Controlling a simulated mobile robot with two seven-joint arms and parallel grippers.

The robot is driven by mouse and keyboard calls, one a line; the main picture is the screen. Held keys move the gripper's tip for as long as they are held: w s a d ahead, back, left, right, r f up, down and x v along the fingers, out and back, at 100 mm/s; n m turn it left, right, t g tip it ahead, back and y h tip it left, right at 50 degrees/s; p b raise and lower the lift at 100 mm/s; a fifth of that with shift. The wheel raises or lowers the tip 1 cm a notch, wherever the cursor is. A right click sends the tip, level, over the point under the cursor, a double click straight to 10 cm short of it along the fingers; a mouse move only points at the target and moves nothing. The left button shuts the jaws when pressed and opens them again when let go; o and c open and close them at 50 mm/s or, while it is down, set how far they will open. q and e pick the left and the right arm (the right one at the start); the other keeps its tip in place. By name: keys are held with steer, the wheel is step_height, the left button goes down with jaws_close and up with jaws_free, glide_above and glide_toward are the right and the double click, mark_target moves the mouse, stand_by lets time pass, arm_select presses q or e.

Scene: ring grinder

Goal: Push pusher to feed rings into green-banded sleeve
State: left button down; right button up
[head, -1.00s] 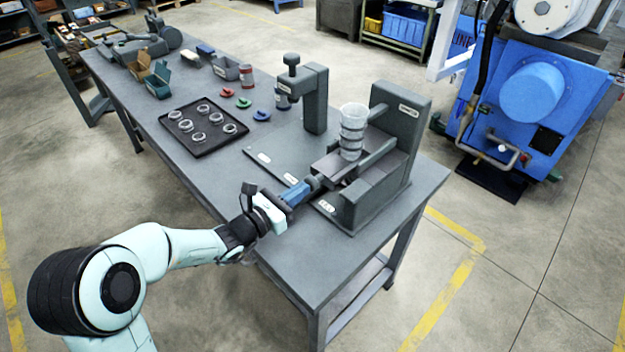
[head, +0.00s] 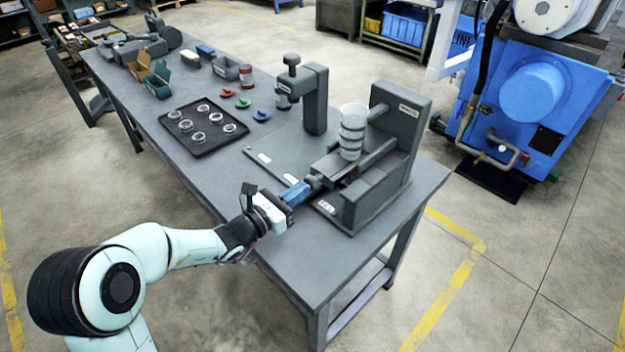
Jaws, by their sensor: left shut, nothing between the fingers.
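A grey feeding fixture (head: 378,190) stands at the near right end of the bench, with a channel along its top. A stack of clear, dark-banded rings or a sleeve (head: 352,133) stands upright over the channel; I cannot make out a green band. A dark grey knob (head: 314,183), apparently the pusher's end, sticks out of the channel's left end. My left gripper (head: 304,188) is shut and empty, with its blue fingers pointing at the knob. Its tips are at or very near the knob; I cannot tell if they touch. My right gripper is not in view.
A grey press-like stand (head: 316,100) rises just behind the fixture. A black tray (head: 200,128) with several clear rings lies further left, beside small red, green and blue pieces. Several small bins stand farther back. The bench front left of my gripper is clear.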

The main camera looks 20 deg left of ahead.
mark_target(318, 176)
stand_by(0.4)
arm_select(q)
steer(key=shift+x, duration=3.35)
steer(key=shift+s, duration=0.1)
steer(key=b+v, duration=0.2)
steer(key=v, duration=0.4)
steer(key=shift+s, duration=0.15)
steer(key=shift+a, duration=0.1)
steer(key=shift+b+v, duration=0.55)
steer(key=shift+v, duration=2)
